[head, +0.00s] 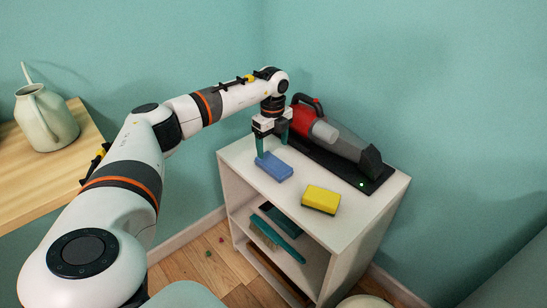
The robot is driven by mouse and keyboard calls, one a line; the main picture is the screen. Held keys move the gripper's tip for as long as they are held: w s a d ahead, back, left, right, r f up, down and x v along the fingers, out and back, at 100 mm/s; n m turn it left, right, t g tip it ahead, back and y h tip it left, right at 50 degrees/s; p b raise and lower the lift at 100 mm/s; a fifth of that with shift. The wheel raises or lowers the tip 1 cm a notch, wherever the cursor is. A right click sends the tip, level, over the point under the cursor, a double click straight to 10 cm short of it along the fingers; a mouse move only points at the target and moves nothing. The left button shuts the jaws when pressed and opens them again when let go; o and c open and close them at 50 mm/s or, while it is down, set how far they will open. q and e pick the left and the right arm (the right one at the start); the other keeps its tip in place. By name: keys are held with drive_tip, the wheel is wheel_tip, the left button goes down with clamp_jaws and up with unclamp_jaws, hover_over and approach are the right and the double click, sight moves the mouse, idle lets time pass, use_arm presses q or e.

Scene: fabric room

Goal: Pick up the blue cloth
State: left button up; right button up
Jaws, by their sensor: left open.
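The blue cloth (274,167) looks like a small folded blue block and lies flat on the top of the white shelf unit (344,228), near its left end. My left gripper (272,147) is open and points down right at the cloth. One finger comes down at the cloth's left edge and the other is behind it. I cannot tell whether the fingers touch the cloth. My right gripper is not in view.
A yellow sponge (321,199) lies to the right of the cloth. A red and grey handheld vacuum (335,137) rests on a black base behind. Brushes (278,238) sit on the lower shelf. A watering can (46,117) stands on a wooden table (22,178) at the left.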

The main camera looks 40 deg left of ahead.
sight(274, 162)
use_arm(q)
drive_tip(key=shift+d+f+b, duration=0.2)
drive_tip(key=shift+f+b, duration=0.4)
drive_tip(key=shift+f, duration=2.5)
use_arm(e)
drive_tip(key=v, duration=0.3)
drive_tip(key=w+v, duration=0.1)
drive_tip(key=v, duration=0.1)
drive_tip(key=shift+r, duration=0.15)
use_arm(q)
drive_tip(key=shift+c, duration=0.6)
drive_tip(key=c, duration=0.9)
drive_tip(key=shift+r, duration=0.1)
drive_tip(key=shift+c, duration=0.2)
